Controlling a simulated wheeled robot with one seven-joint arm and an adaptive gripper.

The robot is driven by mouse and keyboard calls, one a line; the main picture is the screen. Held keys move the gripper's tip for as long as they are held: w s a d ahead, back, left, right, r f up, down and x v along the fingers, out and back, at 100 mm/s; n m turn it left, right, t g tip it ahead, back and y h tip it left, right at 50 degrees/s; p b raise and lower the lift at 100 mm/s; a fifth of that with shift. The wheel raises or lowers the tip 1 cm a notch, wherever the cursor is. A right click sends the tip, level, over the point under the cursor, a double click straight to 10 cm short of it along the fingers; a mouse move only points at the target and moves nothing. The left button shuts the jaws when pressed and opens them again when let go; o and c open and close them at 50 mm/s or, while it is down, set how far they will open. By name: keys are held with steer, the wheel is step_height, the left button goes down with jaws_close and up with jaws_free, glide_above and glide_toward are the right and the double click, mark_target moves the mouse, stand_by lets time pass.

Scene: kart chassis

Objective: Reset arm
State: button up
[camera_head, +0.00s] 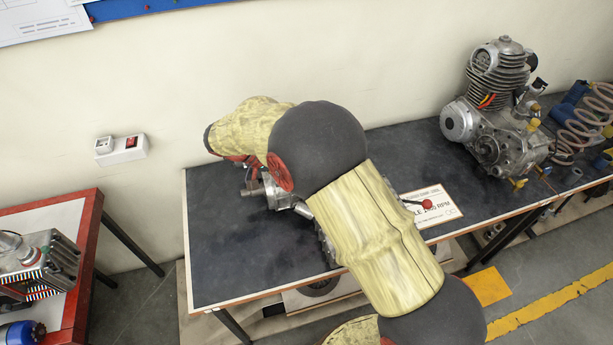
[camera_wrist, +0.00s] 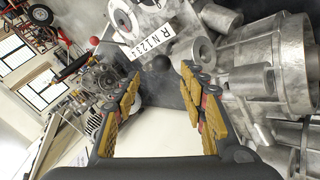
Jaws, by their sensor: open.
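My gripper (camera_wrist: 155,105) is open in the wrist view, with its two padded fingers apart and nothing between them. Beyond and beside the fingers is a metal gearbox-like part (camera_wrist: 265,75) with a plate (camera_wrist: 165,40) marked with gear letters and numbers. In the head view my arm, in a pale yellow cover, reaches over the dark workbench (camera_head: 235,270). It hides most of a metal part (camera_head: 275,195) on the bench. My gripper is hidden behind the arm in the head view.
A white sign (camera_head: 432,205) and a lever with a red knob (camera_head: 426,203) show beside my arm. A red-edged table (camera_head: 85,220) stands at the left. The bench's front left is clear.

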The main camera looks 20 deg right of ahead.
stand_by(0.4)
steer(key=s+d+r+n+t+y, duration=0.1)
steer(key=s+d+r+y, duration=0.15)
steer(key=s+r, duration=0.4)
steer(key=s+d+r+n+y, duration=0.1)
steer(key=s+d+r+y, duration=0.15)
steer(key=s+r, duration=0.35)
steer(key=s+r+n+t+y, duration=0.2)
steer(key=s, duration=0.5)
steer(key=s+r+n+t+y, duration=0.2)
steer(key=s+r+t, duration=0.1)
steer(key=s, duration=0.5)
steer(key=shift+a+r, duration=0.3)
steer(key=shift+a, duration=0.1)
